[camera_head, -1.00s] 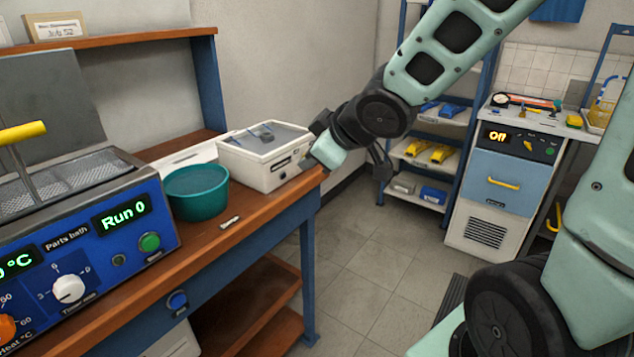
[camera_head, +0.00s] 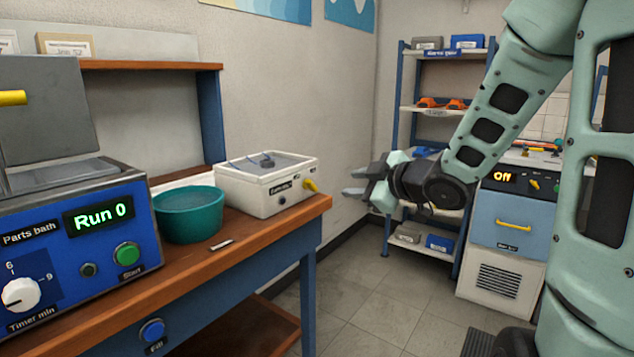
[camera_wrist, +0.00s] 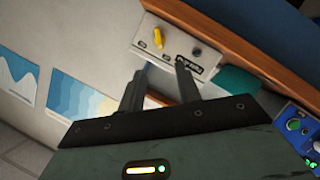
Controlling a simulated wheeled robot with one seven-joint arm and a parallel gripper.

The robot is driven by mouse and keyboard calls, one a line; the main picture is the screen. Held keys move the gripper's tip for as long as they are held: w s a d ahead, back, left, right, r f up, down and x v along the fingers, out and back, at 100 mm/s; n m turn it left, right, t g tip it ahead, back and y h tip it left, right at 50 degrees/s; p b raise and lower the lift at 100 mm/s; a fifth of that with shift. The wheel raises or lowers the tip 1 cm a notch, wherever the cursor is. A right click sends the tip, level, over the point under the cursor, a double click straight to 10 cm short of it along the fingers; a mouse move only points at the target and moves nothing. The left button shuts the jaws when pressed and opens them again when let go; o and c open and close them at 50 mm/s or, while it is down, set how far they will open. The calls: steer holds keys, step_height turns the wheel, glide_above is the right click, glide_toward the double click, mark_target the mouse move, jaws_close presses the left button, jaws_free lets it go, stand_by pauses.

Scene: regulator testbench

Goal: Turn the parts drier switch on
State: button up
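A white box (camera_head: 262,187) with a grey top stands at the right end of the wooden bench. Its front carries a dark label, too blurred to read surely, a small dark knob and a yellow switch lever (camera_head: 310,185). I take this box as the parts drier. In the wrist view the box front (camera_wrist: 170,50) shows tilted, with the yellow lever (camera_wrist: 157,36) beyond my fingertips. My gripper (camera_head: 349,182) is open and empty, to the right of the box, with its fingers pointing toward it. It does not touch the lever. The wrist view shows the two fingers apart (camera_wrist: 163,66).
A teal bowl (camera_head: 189,214) stands left of the box. The blue parts bath (camera_head: 80,240), reading "Run 0", is farther left. A small light piece (camera_head: 221,244) lies on the bench. A blue-fronted cabinet (camera_head: 510,218) reading "Off" and a shelf rack (camera_head: 398,110) stand at the right.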

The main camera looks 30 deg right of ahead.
mark_target(314, 185)
steer(key=p+x, duration=0.4)
steer(key=x, duration=1)
steer(key=shift+f+p, duration=0.1)
steer(key=shift+p, duration=0.2)
jaws_close()
